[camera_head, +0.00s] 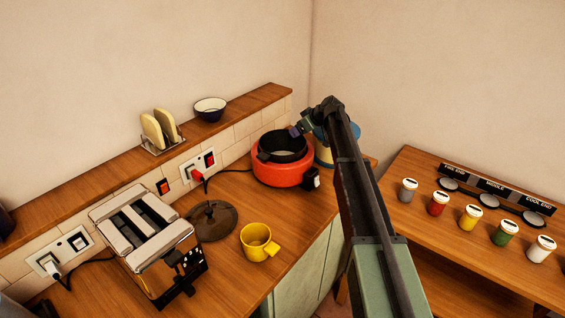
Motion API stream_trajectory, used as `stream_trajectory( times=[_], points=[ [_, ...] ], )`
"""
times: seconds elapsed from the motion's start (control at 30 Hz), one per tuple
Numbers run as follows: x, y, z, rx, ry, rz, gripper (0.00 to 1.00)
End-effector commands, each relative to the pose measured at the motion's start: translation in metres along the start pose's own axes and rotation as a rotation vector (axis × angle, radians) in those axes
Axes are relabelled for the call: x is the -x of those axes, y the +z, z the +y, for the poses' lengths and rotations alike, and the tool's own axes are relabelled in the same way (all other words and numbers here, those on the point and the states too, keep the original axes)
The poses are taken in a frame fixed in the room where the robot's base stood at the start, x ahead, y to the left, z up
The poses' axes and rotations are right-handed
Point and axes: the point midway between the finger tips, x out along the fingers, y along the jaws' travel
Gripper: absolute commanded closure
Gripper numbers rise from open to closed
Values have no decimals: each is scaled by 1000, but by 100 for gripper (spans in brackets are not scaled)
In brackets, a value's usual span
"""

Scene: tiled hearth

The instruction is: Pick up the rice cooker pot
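The rice cooker (283,176) is a round red appliance on the wooden counter, near the corner of the room. Its black pot (279,152) sits inside it, with a dark rim and a pale grey interior showing. My gripper (296,131) is at the upper right edge of the pot, at the end of my dark arm. It is small in the picture, and its fingers are too unclear to tell open from shut. I cannot tell whether it touches the rim.
A dark round lid (212,220), yellow mug (258,243) and toaster (146,240) stand on the counter. A blue and cream container (324,156) is partly hidden behind my arm. A lower table (420,170) at right holds several coloured jars.

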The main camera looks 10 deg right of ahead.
Motion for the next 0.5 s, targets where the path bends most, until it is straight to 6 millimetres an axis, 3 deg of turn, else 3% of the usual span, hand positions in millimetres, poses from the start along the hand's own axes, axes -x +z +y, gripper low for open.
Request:
stream_trajectory(
  times=[0.07, 0.27, 0.5],
  points=[
    [-16, 3, 0, 1, -1, 0, 22],
    [-14, 0, -1, 0, 0, 0, 22],
    [-13, 0, -1, 0, 0, 0, 57]
  ],
)
